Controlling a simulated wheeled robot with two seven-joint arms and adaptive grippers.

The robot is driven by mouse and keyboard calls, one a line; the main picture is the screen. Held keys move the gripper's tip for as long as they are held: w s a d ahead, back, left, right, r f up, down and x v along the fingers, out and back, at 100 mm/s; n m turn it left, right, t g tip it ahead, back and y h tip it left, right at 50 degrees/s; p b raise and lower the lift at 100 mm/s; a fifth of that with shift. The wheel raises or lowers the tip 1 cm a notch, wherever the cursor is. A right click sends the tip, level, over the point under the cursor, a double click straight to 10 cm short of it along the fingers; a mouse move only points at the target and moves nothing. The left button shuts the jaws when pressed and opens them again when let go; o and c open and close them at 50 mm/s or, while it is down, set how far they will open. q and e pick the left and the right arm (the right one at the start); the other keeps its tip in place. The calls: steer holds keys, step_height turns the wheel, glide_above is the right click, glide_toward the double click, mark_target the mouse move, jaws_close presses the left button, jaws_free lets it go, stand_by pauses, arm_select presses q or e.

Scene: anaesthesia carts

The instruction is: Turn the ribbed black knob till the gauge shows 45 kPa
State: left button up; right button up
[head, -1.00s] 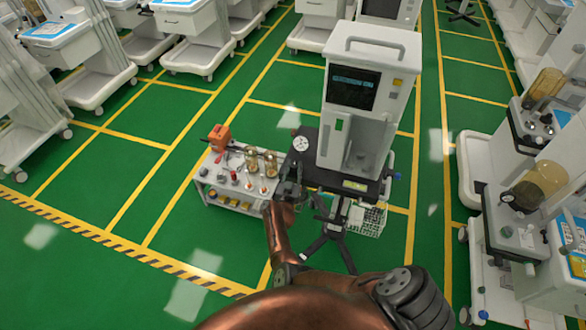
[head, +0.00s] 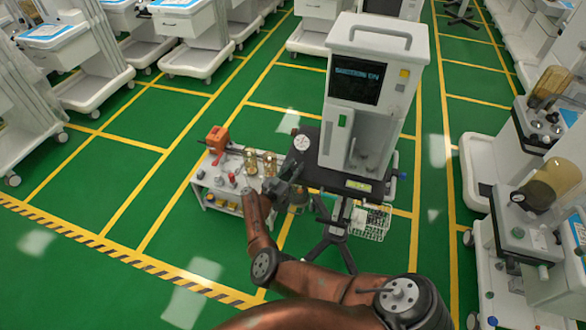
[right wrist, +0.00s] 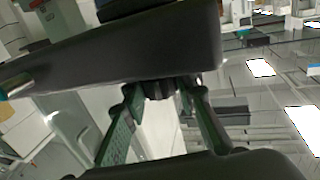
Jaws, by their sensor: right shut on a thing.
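The ribbed black knob (right wrist: 160,89) shows in the right wrist view under the edge of a dark slab. My right gripper (right wrist: 159,94) has its green-padded fingers on both sides of it and is shut on it. In the head view my right gripper (head: 292,179) is at the front left edge of the black shelf (head: 322,179), and the knob is hidden there. The round white gauge (head: 302,142) stands at the shelf's left end. Its reading is too small to make out. My left gripper is not in view.
A white machine (head: 372,95) with a dark screen stands on the shelf. A low cart (head: 222,206) with bottles and an orange device is close on the left. A wire basket (head: 372,222) hangs below right. Green floor lies open at the left.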

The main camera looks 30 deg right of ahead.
steer(key=shift+d+r, duration=0.1)
steer(key=shift+r, duration=0.05)
steer(key=o, duration=0.9)
steer(key=shift+o, duration=1.3)
